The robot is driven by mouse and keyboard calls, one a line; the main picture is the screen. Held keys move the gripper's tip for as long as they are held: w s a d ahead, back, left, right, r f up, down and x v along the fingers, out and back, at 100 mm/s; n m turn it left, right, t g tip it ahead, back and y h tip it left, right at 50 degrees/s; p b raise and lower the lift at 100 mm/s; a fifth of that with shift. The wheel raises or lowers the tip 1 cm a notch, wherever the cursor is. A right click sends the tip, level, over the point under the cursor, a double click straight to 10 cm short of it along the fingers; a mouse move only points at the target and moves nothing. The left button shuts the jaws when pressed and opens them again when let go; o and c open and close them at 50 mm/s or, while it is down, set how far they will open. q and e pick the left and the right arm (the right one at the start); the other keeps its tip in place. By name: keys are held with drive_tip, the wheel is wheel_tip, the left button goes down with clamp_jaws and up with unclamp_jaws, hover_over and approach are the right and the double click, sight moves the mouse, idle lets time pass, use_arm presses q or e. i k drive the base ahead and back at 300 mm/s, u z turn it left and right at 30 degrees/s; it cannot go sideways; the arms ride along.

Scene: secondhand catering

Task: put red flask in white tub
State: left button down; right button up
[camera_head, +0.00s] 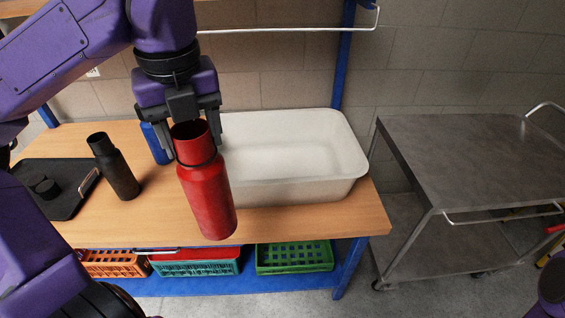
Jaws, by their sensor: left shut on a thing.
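The red flask (207,190) hangs nearly upright, slightly tilted, with a dark ring below its open red top. My left gripper (196,125) is shut on the flask near its top and holds it in front of the white tub. The white tub (345,160) stands on the wooden table, behind and to the right of the flask. The part of its inside that shows is empty; its left end is hidden by the flask and gripper. A small part of my right arm seems to show at the lower right corner, but its gripper is not in view.
A black flask (115,168) and a dark tray (68,203) stand on the wooden table (290,219) at left. A blue object (154,143) is partly hidden behind my gripper. Crates, including a green one (294,258), sit below. A metal trolley (470,160) stands at right.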

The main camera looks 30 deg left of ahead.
sight(305, 170)
drive_tip(key=i, duration=1)
